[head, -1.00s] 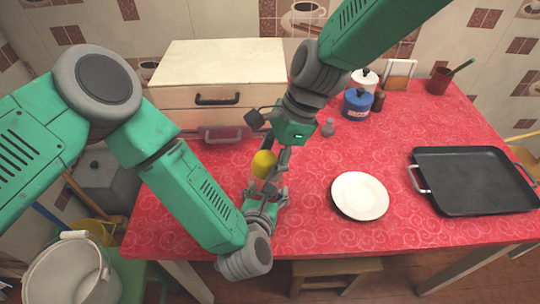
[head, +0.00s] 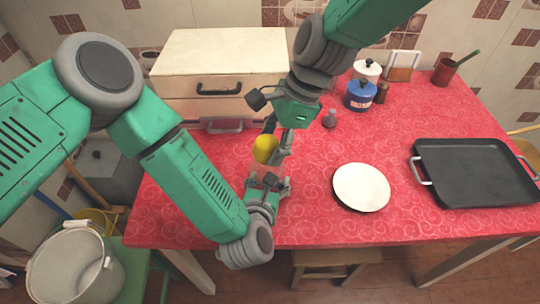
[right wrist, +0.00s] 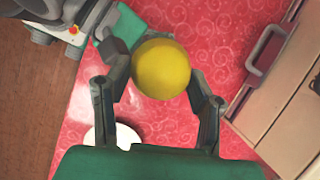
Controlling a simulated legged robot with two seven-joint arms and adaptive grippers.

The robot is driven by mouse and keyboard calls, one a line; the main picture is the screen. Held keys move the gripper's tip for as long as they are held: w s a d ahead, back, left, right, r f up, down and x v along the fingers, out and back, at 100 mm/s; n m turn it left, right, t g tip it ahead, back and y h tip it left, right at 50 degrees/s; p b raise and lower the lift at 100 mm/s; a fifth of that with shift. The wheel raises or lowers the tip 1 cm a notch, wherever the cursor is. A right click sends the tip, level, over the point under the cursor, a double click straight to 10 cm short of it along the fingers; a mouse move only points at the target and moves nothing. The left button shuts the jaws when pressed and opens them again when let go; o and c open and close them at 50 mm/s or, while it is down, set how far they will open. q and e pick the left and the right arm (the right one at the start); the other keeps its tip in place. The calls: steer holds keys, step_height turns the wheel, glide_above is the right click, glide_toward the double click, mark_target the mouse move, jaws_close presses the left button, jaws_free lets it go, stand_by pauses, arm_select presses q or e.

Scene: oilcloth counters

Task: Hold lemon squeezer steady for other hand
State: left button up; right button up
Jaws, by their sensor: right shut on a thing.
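A smooth yellow rounded thing (head: 265,149), which I take for the lemon squeezer, is held above the red counter, left of centre. My right gripper (head: 276,146) is shut on it. In the right wrist view the yellow thing (right wrist: 161,69) sits between the two fingers (right wrist: 160,88). Its far side is hidden, and no handle can be made out. My left gripper (head: 268,183) is just below it in the head view. Its fingers look spread and empty, with a small gap to the yellow thing.
A white plate (head: 361,187) lies right of the grippers, and a black tray (head: 475,172) farther right. A cream drawer chest (head: 215,75) stands behind.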

steer(key=shift+r, duration=0.2)
steer(key=shift+f, duration=0.5)
steer(key=shift+f, duration=0.7)
steer(key=shift+s, duration=0.1)
steer(key=shift+r, duration=1.05)
steer(key=shift+r, duration=0.15)
